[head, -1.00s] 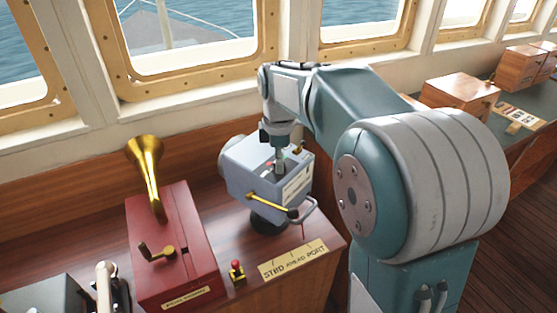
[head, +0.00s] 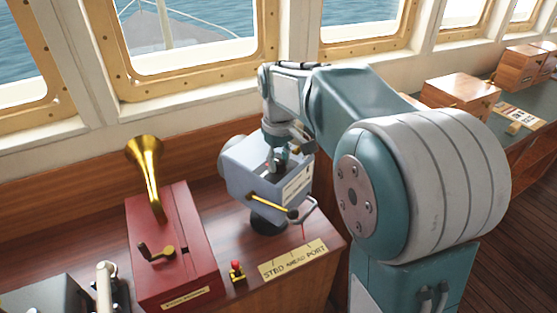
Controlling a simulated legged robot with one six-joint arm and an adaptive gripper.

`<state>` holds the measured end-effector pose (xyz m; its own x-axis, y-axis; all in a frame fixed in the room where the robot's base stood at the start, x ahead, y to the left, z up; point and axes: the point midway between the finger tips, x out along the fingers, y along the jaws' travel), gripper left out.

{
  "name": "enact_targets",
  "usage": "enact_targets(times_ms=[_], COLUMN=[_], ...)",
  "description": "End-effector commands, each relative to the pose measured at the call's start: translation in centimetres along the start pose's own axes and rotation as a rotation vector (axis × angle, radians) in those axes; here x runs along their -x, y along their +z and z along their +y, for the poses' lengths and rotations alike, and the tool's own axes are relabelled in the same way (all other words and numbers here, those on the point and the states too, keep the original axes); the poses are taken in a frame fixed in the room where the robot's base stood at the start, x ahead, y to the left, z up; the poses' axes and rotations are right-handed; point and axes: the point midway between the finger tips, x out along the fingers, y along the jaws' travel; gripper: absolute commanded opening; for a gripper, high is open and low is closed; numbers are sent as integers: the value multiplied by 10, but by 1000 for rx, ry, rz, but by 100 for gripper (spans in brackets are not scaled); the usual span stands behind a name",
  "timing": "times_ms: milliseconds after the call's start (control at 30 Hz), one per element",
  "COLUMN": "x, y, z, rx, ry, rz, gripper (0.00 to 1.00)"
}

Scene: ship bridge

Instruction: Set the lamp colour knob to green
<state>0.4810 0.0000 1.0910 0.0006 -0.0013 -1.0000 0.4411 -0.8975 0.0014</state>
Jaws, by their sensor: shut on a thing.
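The signal lamp (head: 245,178) is a grey-blue box on a dark round base, with a brass lever on its front and a pale label on its right face. My gripper (head: 277,164) points down onto the top of the lamp. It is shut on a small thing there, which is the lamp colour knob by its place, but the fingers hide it. The knob's setting and any colour marks cannot be made out.
A red box (head: 176,245) with a brass horn (head: 146,170) stands left of the lamp. Wooden boxes (head: 459,95) stand at the right. Windows line the back.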

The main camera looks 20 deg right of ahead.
Motion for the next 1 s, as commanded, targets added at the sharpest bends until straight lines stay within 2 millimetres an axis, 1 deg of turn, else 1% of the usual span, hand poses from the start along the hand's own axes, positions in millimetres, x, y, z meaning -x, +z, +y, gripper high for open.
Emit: enact_targets(times_ms=[700, 1000], x=[-2, -2], y=[0, 0], z=[-2, -2], rx=[-678, -925], ry=[-2, -2], rz=[-6, -7], gripper=[0, 0])
